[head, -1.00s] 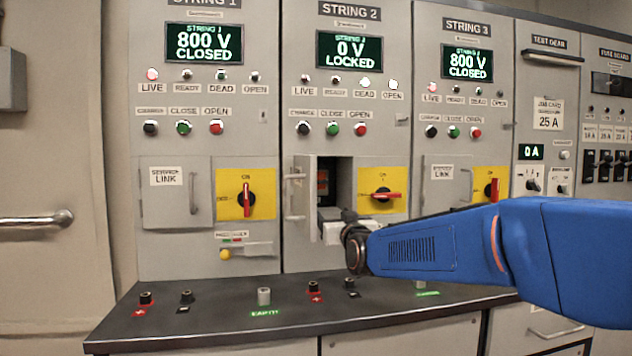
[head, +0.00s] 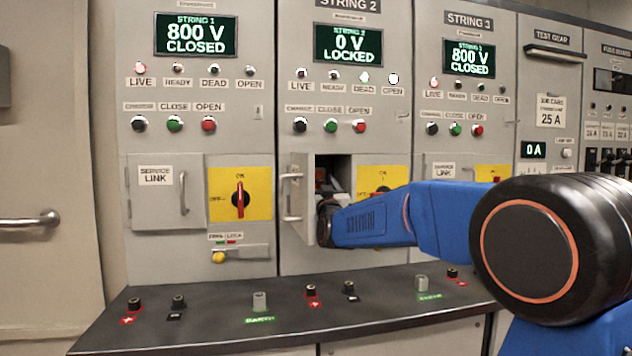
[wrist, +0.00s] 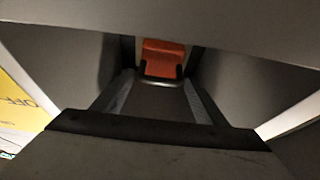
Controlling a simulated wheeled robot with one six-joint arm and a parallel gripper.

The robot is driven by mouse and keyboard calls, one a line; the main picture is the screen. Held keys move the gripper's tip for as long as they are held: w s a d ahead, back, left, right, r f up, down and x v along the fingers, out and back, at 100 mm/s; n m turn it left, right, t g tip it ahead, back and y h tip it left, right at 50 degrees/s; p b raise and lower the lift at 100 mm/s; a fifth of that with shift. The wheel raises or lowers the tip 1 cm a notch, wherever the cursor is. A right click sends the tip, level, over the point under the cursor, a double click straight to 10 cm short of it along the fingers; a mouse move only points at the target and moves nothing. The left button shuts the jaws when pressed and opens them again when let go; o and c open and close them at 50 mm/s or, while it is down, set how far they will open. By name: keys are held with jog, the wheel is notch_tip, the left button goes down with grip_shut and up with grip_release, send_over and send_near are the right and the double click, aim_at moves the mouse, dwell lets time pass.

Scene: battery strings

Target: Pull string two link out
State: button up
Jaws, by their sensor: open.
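The string two link shows as an orange block (wrist: 163,58) deep in the open compartment in the wrist view, with a dark handle-like edge at its front. My gripper (wrist: 160,88) is open, its two fingers reaching into the compartment towards the block, one on each side of its front. I cannot tell whether they touch it. In the head view my gripper (head: 326,190) is at the mouth of the string two compartment, and the wrist hides most of the link. The string two door (head: 297,200) stands open on the left. The string two display (head: 348,44) reads 0 V LOCKED.
The compartment walls (wrist: 250,75) are close around my fingers. The yellow rotary switch plate (head: 372,175) is just right of the opening, partly behind my arm. Below, the dark ledge (head: 220,318) carries several terminal posts. The string one link door (head: 160,215) is shut.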

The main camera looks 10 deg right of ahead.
aim_at(320, 181)
jog(key=shift+w+r, duration=0.2)
jog(key=shift+w, duration=0.35)
jog(key=c, duration=1.5)
jog(key=s, duration=0.5)
jog(key=shift+s, duration=0.15)
jog(key=o, duration=1.5)
jog(key=shift+s, duration=0.1)
